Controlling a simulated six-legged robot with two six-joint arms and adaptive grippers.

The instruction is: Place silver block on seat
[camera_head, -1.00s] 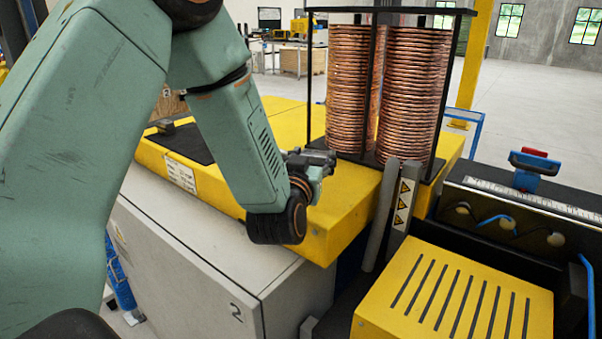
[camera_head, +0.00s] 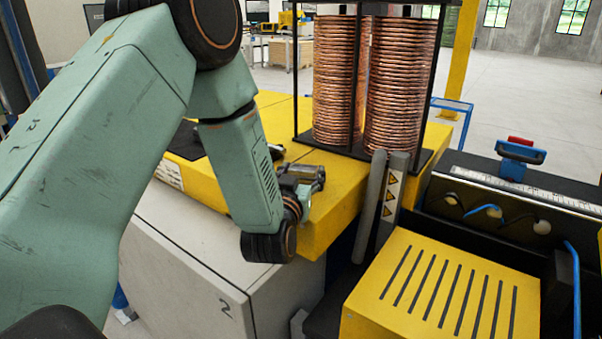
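My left gripper (camera_head: 304,179) is over the front part of the yellow bench top (camera_head: 325,208), in front of the copper coils. It is small and partly turned away behind my wrist, so I cannot tell whether its fingers are open or hold anything. No silver block can be made out clearly. A small dark grey piece (camera_head: 276,152) shows just beyond my forearm on the yellow top; I cannot tell what it is. A black pad (camera_head: 187,140) lies on the bench top, largely covered by my arm. I cannot tell which part is the seat. My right gripper is not in view.
Two tall copper coils (camera_head: 338,85) stand in a black frame behind the gripper. Grey posts with warning signs (camera_head: 389,200) rise to its right. A slotted yellow cover (camera_head: 440,295) and a rail with a blue clamp (camera_head: 520,152) are at the right.

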